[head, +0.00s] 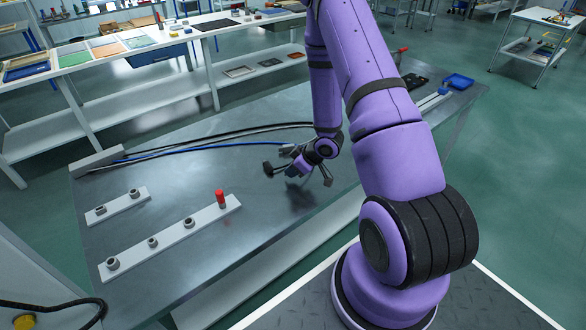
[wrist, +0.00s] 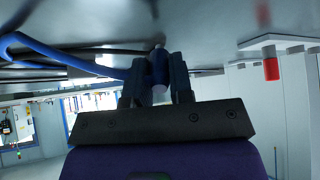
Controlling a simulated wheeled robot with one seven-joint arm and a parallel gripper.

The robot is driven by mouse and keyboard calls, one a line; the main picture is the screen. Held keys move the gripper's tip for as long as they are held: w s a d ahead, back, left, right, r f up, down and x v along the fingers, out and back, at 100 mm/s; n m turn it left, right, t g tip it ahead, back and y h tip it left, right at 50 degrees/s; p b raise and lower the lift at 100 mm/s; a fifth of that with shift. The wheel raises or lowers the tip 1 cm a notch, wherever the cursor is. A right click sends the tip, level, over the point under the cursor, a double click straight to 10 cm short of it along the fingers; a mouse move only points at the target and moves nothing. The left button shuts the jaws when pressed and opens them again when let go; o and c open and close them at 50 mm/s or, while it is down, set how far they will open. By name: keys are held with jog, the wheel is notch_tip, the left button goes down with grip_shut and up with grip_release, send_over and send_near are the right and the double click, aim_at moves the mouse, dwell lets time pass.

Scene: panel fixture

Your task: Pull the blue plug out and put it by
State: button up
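My gripper (head: 292,169) is over the middle of the metal bench, above its surface. In the wrist view its two dark fingers (wrist: 157,78) are closed on the blue plug (wrist: 159,66), and a blue cable (wrist: 70,58) runs from there to the left. In the head view a bit of blue (head: 291,172) shows at the gripper, mostly hidden by it. The plug is apart from the long white socket strip (head: 172,240), which carries several grey sockets. A red plug (head: 220,197) stands upright at that strip's right end; it also shows in the wrist view (wrist: 271,68).
A shorter white strip (head: 117,207) with two grey sockets lies at left. Black, grey and blue cables (head: 200,146) run along the back to a grey block (head: 97,160). A blue tray (head: 459,81) lies at the far right. The bench between strips and gripper is clear.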

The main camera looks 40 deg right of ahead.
jog(key=o, duration=0.5)
jog(key=shift+c, duration=0.2)
jog(key=v, duration=1.1)
jog(key=shift+f, duration=0.1)
